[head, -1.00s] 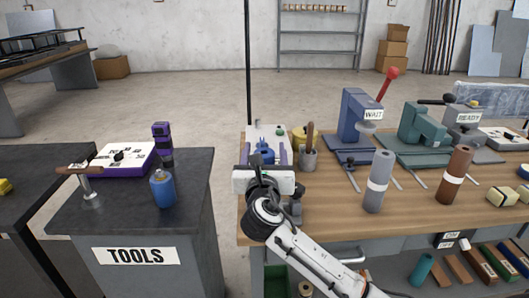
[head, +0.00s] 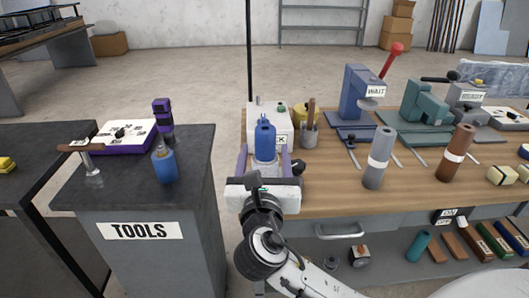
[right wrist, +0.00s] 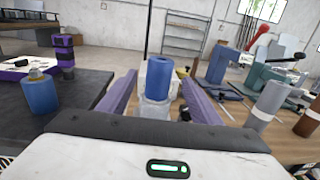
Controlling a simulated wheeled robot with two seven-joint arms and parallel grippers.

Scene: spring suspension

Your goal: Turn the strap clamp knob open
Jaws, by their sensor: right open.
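My right gripper (head: 264,166) reaches in low at the bench's left end, with two purple fingers spread apart. It also shows in the right wrist view (right wrist: 158,90), open. A blue upright cylinder (head: 265,141) stands in line with the gap between the fingers; it also shows in the wrist view (right wrist: 184,78), above a pale clear part. I cannot tell whether it is between the fingers or beyond them; no grip shows. Behind it is a white box (head: 284,120) with a small green button and a partly hidden label. I cannot make out a strap or clamp knob for certain. My left gripper is out of view.
A cup of tools (head: 309,138) stands close right of the white box. Grey (head: 378,160) and brown (head: 457,152) cylinders and a blue press (head: 362,100) stand further right. The tools cabinet (head: 200,185) at left holds a blue bottle (head: 164,166). A floor gap separates it from the bench.

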